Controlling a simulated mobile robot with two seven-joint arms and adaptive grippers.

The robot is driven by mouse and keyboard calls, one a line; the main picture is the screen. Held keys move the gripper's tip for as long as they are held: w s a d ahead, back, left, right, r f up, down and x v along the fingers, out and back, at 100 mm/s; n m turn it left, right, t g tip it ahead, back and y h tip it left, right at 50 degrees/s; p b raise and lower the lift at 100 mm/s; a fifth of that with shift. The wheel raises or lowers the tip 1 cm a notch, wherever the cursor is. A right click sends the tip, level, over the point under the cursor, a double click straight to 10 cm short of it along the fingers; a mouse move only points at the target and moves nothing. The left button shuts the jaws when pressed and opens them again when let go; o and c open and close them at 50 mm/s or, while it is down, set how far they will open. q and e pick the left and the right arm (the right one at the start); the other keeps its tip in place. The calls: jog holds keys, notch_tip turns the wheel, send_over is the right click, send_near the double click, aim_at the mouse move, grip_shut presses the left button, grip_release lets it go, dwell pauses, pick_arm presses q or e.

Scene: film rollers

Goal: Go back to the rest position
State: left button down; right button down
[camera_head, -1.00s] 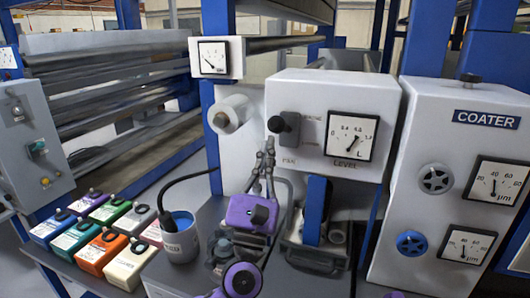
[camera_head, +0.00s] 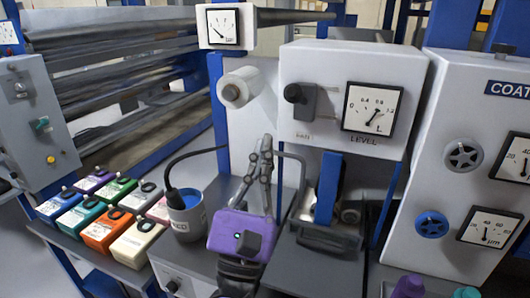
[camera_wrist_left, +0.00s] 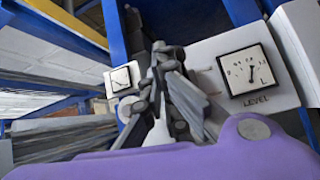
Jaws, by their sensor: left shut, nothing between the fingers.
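My left gripper (camera_head: 263,150) points up from its purple wrist (camera_head: 240,232) in the middle of the head view. Its fingers are together with nothing between them. It appears in front of the white panel, below and right of the white roll (camera_head: 238,88). In the left wrist view the grey fingers (camera_wrist_left: 162,58) point up and away past the purple housing (camera_wrist_left: 190,158). My right gripper does not show in either view.
A grey cup (camera_head: 187,222) with a black cable stands left of my left wrist. Several coloured boxes (camera_head: 108,226) sit farther left. The LEVEL box (camera_head: 340,75) overhangs on the right, above a blue-handled device (camera_head: 328,190). The coater cabinet (camera_head: 445,200) stands at the far right.

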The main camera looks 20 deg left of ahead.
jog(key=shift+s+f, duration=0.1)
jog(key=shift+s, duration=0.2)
